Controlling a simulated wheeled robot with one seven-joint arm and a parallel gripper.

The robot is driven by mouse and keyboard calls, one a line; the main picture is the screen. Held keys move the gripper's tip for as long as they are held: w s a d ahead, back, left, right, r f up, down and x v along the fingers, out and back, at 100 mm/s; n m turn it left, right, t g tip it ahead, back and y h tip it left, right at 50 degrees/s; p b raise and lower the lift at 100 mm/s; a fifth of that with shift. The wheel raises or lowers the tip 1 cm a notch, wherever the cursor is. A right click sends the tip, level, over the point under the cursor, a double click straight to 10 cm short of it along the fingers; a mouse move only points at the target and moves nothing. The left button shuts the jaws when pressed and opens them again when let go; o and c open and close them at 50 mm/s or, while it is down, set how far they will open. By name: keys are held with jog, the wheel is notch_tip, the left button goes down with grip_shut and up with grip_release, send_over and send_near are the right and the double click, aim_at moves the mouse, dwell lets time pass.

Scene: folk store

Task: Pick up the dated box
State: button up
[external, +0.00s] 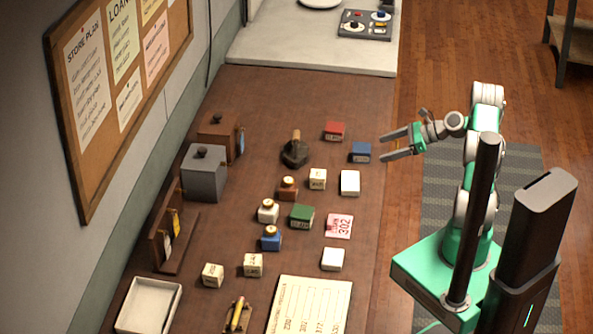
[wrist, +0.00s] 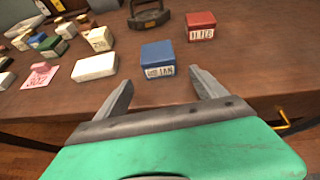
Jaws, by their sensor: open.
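A blue box (external: 360,152) stands at the right edge of the brown table. In the wrist view the blue box (wrist: 157,56) has a white label that seems to read "JAN". A red box (external: 335,130) stands just behind it. In the wrist view the red box (wrist: 200,24) also has a white label, which I cannot read surely. A green box (external: 301,215) with a pale label stands nearer the table's middle. My gripper (external: 384,147) is open and empty, its fingers pointing at the blue box from the right. In the wrist view the blue box lies ahead, between the fingertips (wrist: 160,78), apart from them.
A dark weight with a handle (external: 295,153) stands left of the red box. A white box (external: 350,183) is near the blue one. Several small blocks, stoppered bottles and a pink card (external: 339,226) spread over the table (external: 350,100). The aisle is right.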

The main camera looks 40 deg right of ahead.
aim_at(362, 150)
jog(key=shift+w+a+r+t+y, duration=0.15)
jog(key=shift+w+a+r, duration=0.15)
jog(key=shift+a, duration=0.1)
jog(key=shift+w+a+r+t+y, duration=0.15)
jog(key=shift+w+a, duration=0.1)
jog(key=shift+a, duration=0.15)
jog(key=x, duration=0.6)
jog(key=shift+w+a+p, duration=0.15)
jog(key=shift+w+p, duration=0.05)
jog(key=shift+p, duration=0.15)
jog(key=shift+w+a+f, duration=0.2)
jog(key=shift+w+a, duration=0.05)
jog(key=shift+w, duration=0.05)
jog(key=shift+c, duration=0.4)
jog(key=c, duration=1.4)
jog(key=shift+c, duration=0.2)
